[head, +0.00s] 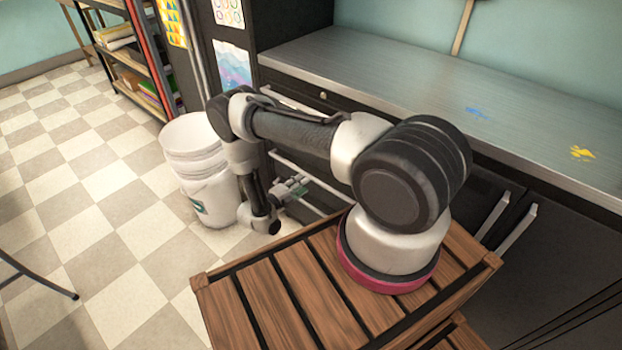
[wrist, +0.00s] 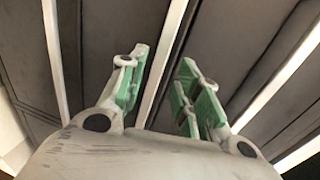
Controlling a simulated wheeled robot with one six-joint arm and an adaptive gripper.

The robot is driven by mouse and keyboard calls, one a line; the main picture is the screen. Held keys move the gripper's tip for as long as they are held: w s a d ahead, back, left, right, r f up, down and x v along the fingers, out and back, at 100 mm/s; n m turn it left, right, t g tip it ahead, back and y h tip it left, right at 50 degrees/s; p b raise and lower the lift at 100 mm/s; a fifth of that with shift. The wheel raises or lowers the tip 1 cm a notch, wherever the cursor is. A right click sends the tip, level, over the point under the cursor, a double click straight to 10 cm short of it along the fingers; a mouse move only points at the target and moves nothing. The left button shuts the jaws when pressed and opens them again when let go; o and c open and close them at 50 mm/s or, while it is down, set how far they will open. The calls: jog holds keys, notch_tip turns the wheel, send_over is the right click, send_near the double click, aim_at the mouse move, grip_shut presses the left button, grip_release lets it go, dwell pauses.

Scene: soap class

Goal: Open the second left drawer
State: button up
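The left stack of dark drawers is under the metal counter in the head view, partly hidden by my arm. A pale bar handle (head: 312,172) crosses its front below the top one; I take it as the second drawer's. My gripper (head: 304,184) is low in front of the drawers. In the wrist view my gripper (wrist: 163,58) is open and empty, its green-padded fingers apart. A pale handle bar (wrist: 172,45) runs between the fingers in the picture. Whether the fingers reach around it is unclear. The drawer fronts look shut.
A white bucket (head: 195,165) stands on the floor left of my arm. The counter (head: 400,85) runs along the back wall. Two upright door handles (head: 517,228) are at the right. A shelf rack (head: 135,60) stands at the back left. The tiled floor at left is mostly open.

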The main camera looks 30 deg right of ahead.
aim_at(311, 178)
jog(key=x, duration=0.7)
grip_shut()
